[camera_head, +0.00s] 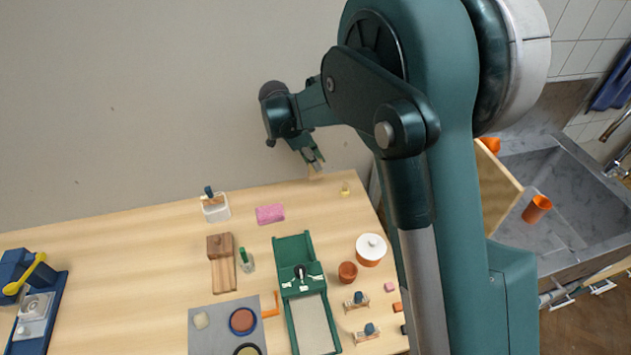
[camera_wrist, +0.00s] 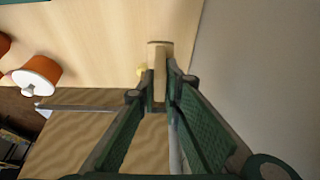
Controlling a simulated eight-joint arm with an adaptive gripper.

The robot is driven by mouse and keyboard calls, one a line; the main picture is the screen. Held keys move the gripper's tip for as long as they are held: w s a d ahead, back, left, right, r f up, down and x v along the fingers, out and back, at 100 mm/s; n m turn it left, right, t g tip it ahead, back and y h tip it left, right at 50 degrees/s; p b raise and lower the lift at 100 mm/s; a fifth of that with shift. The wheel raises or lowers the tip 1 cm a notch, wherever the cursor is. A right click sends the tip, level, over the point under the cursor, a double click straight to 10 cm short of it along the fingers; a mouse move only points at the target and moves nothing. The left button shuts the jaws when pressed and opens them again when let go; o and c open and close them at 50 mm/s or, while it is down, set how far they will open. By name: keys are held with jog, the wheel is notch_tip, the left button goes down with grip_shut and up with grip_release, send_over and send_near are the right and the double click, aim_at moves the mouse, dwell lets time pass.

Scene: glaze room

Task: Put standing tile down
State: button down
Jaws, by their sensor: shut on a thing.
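The tile (camera_wrist: 158,58) is a narrow, pale tan piece seen nearly edge-on in the wrist view. My gripper (camera_wrist: 160,88) is shut on it, with a dark green finger on each side. In the head view my gripper (camera_head: 314,160) is at the back right of the wooden table, close to the wall, with a small tan bit of the tile (camera_head: 317,173) below the fingertips. I cannot tell whether the tile touches the table. Its lower part and broad face are hidden or too small to make out.
A small yellow object (camera_head: 345,189) stands close by on the table (camera_head: 120,260). A white-lidded orange pot (camera_head: 371,249) and a green press-like device (camera_head: 298,262) stand nearer. The table's right edge is close.

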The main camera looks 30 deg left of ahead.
aim_at(315, 174)
jog(key=shift+f, duration=1.95)
jog(key=shift+f, duration=1.85)
jog(key=shift+f, duration=0.2)
jog(key=c, duration=2.5)
grip_release()
jog(key=shift+r, duration=0.15)
jog(key=v, duration=1.2)
jog(key=shift+w+d+r, duration=0.1)
